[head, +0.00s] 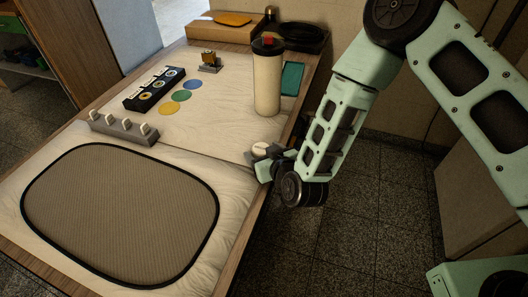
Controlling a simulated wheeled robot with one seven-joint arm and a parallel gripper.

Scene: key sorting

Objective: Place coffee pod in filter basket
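My gripper (262,158) is low over the right edge of the table, pointing left. A small whitish rounded piece (261,148) shows at its fingers; I cannot tell whether it is held, lies behind them or is part of a larger thing. The finger gap is too small and dark to read. I cannot pick out a coffee pod or a filter basket for certain. A black holder (133,101) with several round, labelled openings lies at the table's back left. Blue, green and yellow discs (181,95) lie along its right side.
A tall cream tumbler (267,85) stands behind my gripper, near a teal flat item (292,78). A grey rack with white pegs (124,128) and a large black-rimmed mat (120,210) lie left. A brass-coloured item (209,58) and cardboard box (215,31) are farther back.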

